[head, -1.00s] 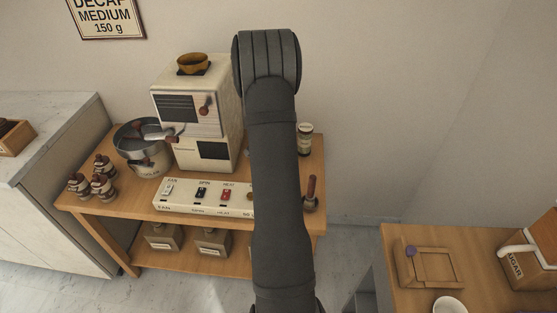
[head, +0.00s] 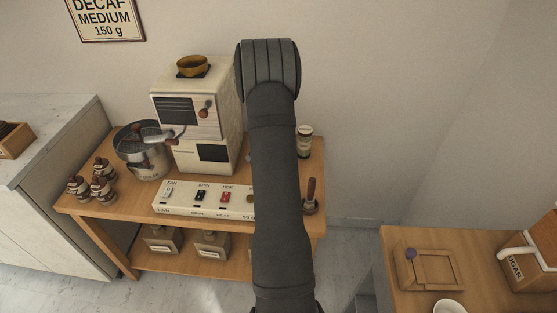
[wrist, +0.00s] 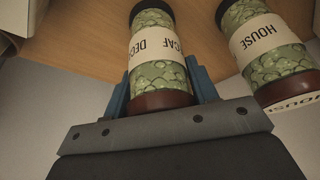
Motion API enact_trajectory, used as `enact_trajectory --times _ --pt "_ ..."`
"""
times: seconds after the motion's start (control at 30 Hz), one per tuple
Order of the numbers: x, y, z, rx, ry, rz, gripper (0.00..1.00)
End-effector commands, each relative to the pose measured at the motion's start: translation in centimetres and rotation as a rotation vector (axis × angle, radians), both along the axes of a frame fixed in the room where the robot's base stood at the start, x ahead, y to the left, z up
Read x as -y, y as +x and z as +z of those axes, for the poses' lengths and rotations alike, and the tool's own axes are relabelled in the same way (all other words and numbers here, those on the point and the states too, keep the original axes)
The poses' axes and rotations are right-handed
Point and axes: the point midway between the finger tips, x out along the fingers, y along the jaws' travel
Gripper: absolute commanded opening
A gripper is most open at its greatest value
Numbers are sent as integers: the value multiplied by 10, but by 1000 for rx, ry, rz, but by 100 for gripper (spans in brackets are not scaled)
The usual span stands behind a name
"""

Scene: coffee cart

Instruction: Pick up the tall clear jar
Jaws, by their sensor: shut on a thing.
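In the wrist view, my gripper (wrist: 160,92) is shut on a tall clear jar (wrist: 158,72). The jar is filled with pale green beans, has a white band reading DECAF, a dark end and a red-brown end. One blue finger lies on each side of it, near the red-brown end. In the head view my arm hides the gripper and this jar.
A similar jar labelled HOUSE (wrist: 268,45) stands close to the right of the held jar. In the head view a small jar (head: 304,140) stands at the right of the wooden cart (head: 125,215), beside a cream machine (head: 228,110). A metal pot (head: 148,165) is left of the machine.

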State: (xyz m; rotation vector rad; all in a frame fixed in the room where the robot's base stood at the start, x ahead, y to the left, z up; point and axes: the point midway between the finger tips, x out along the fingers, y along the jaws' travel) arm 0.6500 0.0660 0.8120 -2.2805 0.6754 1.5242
Motion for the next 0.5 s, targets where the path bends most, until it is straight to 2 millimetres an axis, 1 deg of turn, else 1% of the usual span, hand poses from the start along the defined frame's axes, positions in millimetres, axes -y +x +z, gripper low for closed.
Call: enact_trajectory --times 0.17,0.23,0.37,0.4,0.5 --pt "0 1 9 2 0 -1 17" --pt "0 1 15 4 0 0 17" --pt "0 1 38 5 1 -1 17" --pt "1 1 47 7 1 0 17" --pt "25 -11 58 4 0 -6 17"
